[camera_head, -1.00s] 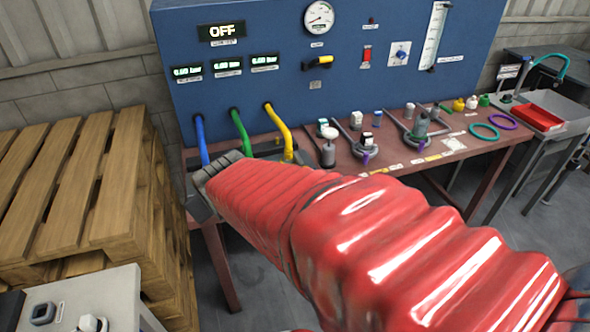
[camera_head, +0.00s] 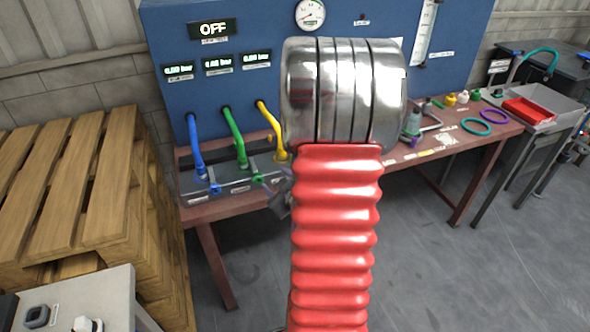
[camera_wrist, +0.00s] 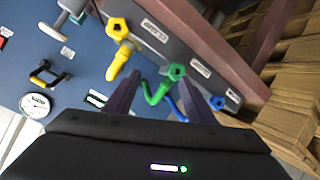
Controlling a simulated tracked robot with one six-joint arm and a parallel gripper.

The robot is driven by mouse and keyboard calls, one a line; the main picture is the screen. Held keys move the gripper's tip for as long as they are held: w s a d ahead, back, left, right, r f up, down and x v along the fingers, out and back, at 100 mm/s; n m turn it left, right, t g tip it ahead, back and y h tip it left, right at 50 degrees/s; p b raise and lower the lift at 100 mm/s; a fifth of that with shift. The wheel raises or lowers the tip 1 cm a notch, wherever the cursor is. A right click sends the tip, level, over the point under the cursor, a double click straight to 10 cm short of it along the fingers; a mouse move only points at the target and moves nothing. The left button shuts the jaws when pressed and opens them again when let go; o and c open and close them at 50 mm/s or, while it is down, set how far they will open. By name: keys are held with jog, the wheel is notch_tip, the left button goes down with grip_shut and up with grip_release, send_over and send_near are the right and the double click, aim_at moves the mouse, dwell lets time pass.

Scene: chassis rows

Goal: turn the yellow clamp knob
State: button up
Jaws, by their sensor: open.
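The yellow clamp knob (camera_wrist: 117,27) shows in the wrist view at upper centre, star-shaped, beside the yellow hose (camera_wrist: 121,62). In the head view the yellow hose (camera_head: 270,120) runs down to the clamp block, with its lower end close beside my arm. The knob is not clear there. My gripper (camera_wrist: 160,78) is open and empty; its two dark fingers point toward the block. The yellow knob lies up and left of the fingers, apart from them. The green knob (camera_wrist: 176,72) appears between or near the fingertips; contact cannot be told.
The blue knob (camera_wrist: 217,102) is right of the green one. The blue panel (camera_head: 165,40) stands behind the bench and reads OFF. Wooden pallets (camera_head: 60,180) stand at left. Green and purple rings (camera_head: 475,127) lie on the bench at right.

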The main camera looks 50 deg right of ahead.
jog(key=s+d+f+m+t+h, duration=0.1)
jog(key=s+d+f, duration=0.1)
jog(key=s, duration=0.4)
jog(key=s+d+f+m+t+h, duration=0.1)
jog(key=s+d+f+t+h, duration=0.1)
jog(key=s, duration=0.4)
jog(key=shift+d+f+m, duration=0.3)
jog(key=shift+f, duration=0.25)
jog(key=x, duration=1.3)
jog(key=shift+w+d+r, duration=0.2)
jog(key=shift+w+r, duration=0.15)
jog(key=shift+w, duration=0.05)
